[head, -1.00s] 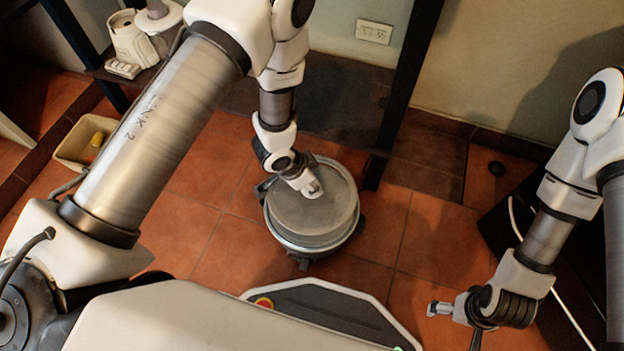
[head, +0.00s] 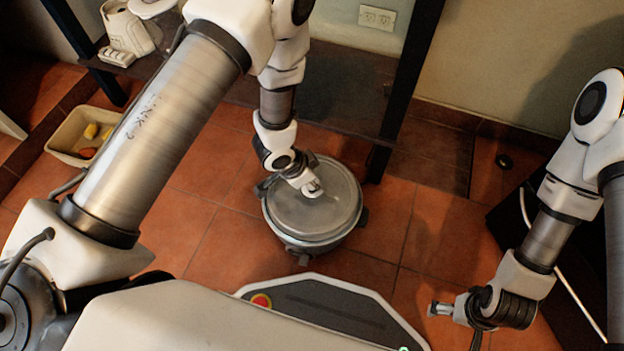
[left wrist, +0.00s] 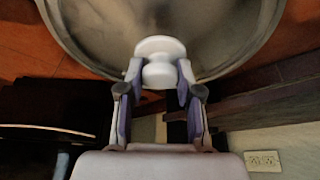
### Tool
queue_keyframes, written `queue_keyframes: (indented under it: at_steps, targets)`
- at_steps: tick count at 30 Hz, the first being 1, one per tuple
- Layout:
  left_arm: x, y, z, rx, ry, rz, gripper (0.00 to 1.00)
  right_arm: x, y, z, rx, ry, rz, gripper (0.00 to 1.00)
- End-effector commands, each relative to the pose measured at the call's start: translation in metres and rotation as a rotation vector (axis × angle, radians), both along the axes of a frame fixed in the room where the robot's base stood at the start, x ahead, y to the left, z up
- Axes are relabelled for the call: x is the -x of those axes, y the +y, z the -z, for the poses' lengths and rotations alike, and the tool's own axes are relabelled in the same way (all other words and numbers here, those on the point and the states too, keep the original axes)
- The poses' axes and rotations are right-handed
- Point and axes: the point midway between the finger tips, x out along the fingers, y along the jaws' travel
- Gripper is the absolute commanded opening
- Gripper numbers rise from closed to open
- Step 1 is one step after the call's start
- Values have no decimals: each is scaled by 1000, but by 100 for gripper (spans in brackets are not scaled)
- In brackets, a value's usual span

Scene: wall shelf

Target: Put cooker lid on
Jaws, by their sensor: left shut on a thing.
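The cooker (head: 311,247) is a round grey metal pot with dark side handles, standing on the floor in the middle of the head view. The round grey lid (head: 334,212) is over its top, roughly centred; I cannot tell whether it rests fully on the rim. My left gripper (head: 313,188) comes down onto the middle of the lid. In the left wrist view, the fingers (left wrist: 158,82) are shut on the lid's white knob (left wrist: 160,50), and the lid's underlying disc (left wrist: 100,25) fills the top. My right gripper (head: 456,322) is away at lower right, empty, its fingers apart.
A dark shelf post (head: 408,85) stands just behind and right of the cooker. A cream bin (head: 62,153) with colourful items sits at the left. A white appliance (head: 127,32) is on the shelf at upper left. Tiled floor (head: 400,235) right of the cooker is clear.

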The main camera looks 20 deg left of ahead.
Motion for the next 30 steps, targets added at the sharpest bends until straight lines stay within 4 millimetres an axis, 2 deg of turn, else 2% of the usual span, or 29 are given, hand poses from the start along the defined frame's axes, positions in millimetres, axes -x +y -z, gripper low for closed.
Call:
queue_keyframes:
  at_steps: [30]
  targets:
    - [1, 1, 0, 1, -1, 0, 0, 0, 0, -5, 0, 1, 0, 100]
